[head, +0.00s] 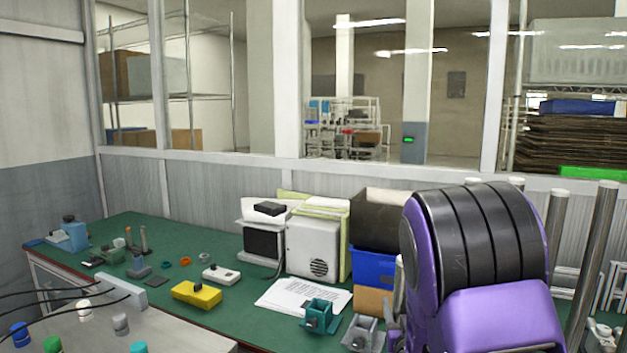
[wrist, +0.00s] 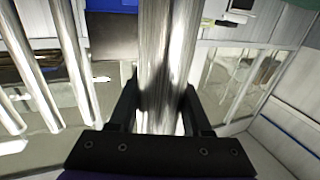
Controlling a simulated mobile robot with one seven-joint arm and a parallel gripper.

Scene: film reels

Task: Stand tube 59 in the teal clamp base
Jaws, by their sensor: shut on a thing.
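My gripper (wrist: 160,102) is shut on a shiny metal tube (wrist: 168,55), with one black finger on each side of it in the wrist view. No number shows on the tube, so I cannot tell whether it is tube 59. The teal clamp base (head: 320,316) stands on the green bench near its front edge in the head view, left of my purple arm. It looks empty. In the head view my arm hides most of my gripper and the held tube. I cannot make out the teal clamp base in the wrist view.
A grey clamp base (head: 362,334) stands right of the teal one. A paper sheet (head: 296,296), a yellow block (head: 196,294) and a white box with a speaker grille (head: 313,250) are on the bench (head: 165,250). Several upright metal tubes (head: 596,255) stand at the right.

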